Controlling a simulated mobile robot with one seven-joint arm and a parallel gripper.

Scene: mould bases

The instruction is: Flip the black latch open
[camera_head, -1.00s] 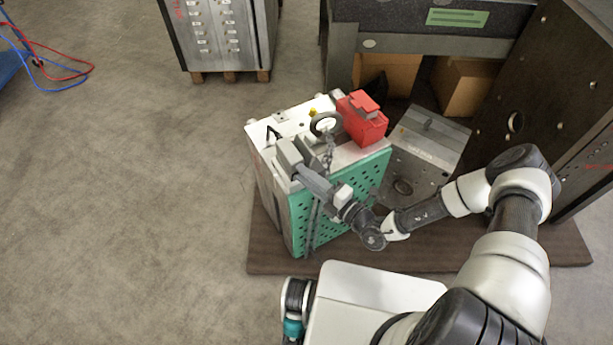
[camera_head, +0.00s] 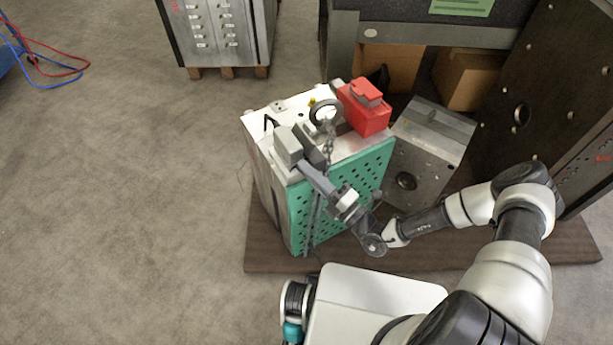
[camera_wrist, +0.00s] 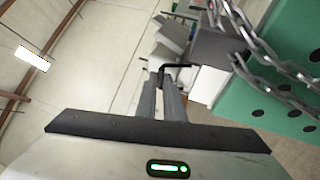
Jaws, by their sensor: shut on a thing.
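The black latch (camera_wrist: 179,66) is a thin, bent black bar. In the wrist view, its end lies between the tips of my gripper (camera_wrist: 163,75), which is shut on it. In the head view the latch (camera_head: 268,124) is a small dark hook at the left of the top face of the mould base (camera_head: 290,98). This mould base is pale on top with a green perforated side. My gripper's grey hand reaches over that top face, and its fingertips are hard to make out there.
A chain (camera_wrist: 262,45) hangs close beside my gripper, from a lifting ring (camera_head: 323,112). A red block (camera_head: 364,107) sits at the top's right. A grey mould plate (camera_head: 423,155) and a dark upright plate (camera_head: 540,100) stand to the right.

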